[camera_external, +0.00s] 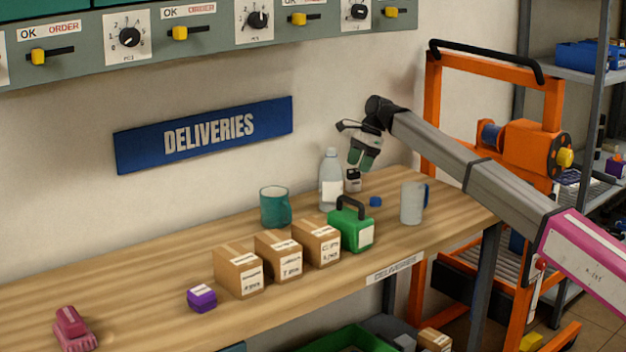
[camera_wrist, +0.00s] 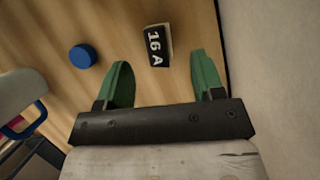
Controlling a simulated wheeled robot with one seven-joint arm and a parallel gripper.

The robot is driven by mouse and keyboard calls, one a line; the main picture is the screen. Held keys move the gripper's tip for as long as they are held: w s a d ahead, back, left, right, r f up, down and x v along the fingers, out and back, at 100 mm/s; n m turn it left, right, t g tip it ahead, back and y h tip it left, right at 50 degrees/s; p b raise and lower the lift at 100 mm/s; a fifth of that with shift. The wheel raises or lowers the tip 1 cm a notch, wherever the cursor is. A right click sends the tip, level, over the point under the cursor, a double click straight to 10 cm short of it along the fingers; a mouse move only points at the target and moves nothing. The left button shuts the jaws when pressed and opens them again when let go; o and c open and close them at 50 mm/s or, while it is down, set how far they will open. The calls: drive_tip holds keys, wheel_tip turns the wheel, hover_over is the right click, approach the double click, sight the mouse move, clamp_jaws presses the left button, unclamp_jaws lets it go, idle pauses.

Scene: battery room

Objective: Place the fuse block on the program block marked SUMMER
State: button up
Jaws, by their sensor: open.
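A small dark block with white "16 A" lettering, apparently the fuse block (camera_wrist: 157,46), lies on the wooden table in the wrist view. In the external view the fuse block (camera_external: 352,182) shows near the wall, right of a clear bottle. My gripper (camera_wrist: 163,68) is open and empty. Its green fingertips are either side of the block's near end as seen from the wrist. In the external view my gripper (camera_external: 362,160) points down just above the block. I can read SUMMER on nothing. A purple block (camera_external: 202,299) has a pale marking on top, not legible.
The table (camera_external: 130,290) also holds a bottle (camera_external: 330,180), teal mug (camera_external: 275,207), grey mug (camera_external: 412,203), blue cap (camera_external: 375,201), green case (camera_external: 350,230), three cartons (camera_external: 283,257) and a pink toy-like object (camera_external: 75,329).

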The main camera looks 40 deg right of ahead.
sight(355, 171)
drive_tip(key=x, duration=0.4)
drive_tip(key=shift+a+f, duration=0.25)
drive_tip(key=shift+a, duration=0.1)
drive_tip(key=c, duration=1.1)
drive_tip(key=shift+r, duration=0.1)
